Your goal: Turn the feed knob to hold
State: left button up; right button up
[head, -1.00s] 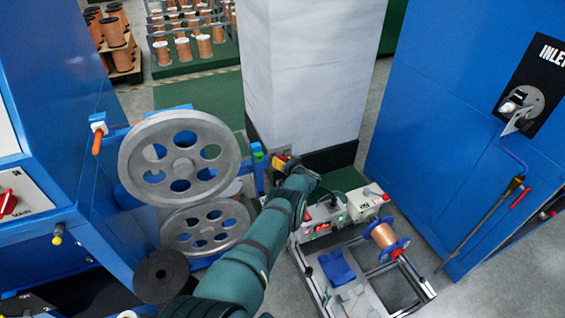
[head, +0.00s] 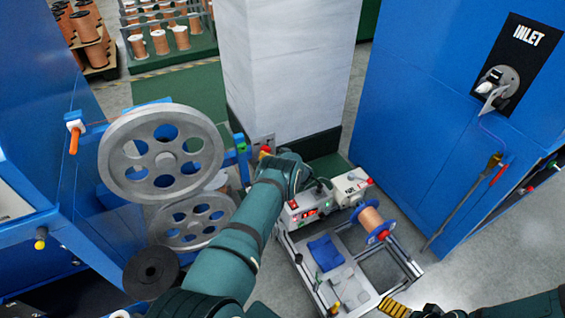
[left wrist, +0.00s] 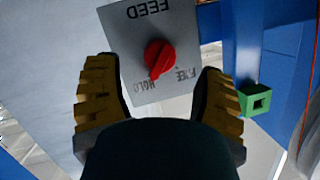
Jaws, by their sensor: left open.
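The feed knob (left wrist: 160,59) is red and sits on a grey plate (left wrist: 130,20) marked FEED, HOLD and FREE, upside down in the left wrist view. Its narrow end points down in that view, near the HOLD and FREE lettering; which mark it is on I cannot tell. My left gripper (left wrist: 163,98) is open, its yellow fingers on either side of the knob and apart from it. In the head view my left gripper (head: 266,152) is at the foot of the white column, mostly hidden by my arm. My right gripper (head: 395,307) shows only partly at the bottom edge.
Large grey pulleys (head: 161,153) stand left of my left arm. A bench unit (head: 315,210) with a copper spool (head: 371,221) stands to its right. The white column (head: 290,70) rises behind. A green block (left wrist: 256,99) on a blue post is close to the left gripper.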

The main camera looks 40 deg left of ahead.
pick_arm(q)
jog(key=v, duration=0.8)
dwell(0.4)
jog(key=s+d+f+m+t+h, duration=0.1)
jog(key=s+d+m+h, duration=0.25)
jog(key=d+h, duration=0.45)
jog(key=s+d+f+m+t+h, duration=0.1)
jog(key=s+d+m+t+h, duration=0.2)
jog(key=d, duration=0.9)
jog(key=s+d+r+m+g+h, duration=0.1)
jog(key=s+d+r+g+h, duration=0.2)
jog(key=s+d, duration=0.5)
jog(key=s+d+r+m+g+h, duration=0.1)
jog(key=s+d+r+g+h, duration=0.2)
jog(key=s+d, duration=0.5)
jog(key=s+h, duration=0.1)
jog(key=s, duration=0.6)
jog(key=shift+s+d+g, duration=0.2)
jog(key=shift+d+g, duration=0.1)
jog(key=shift+d, duration=0.1)
jog(key=shift+r, duration=0.15)
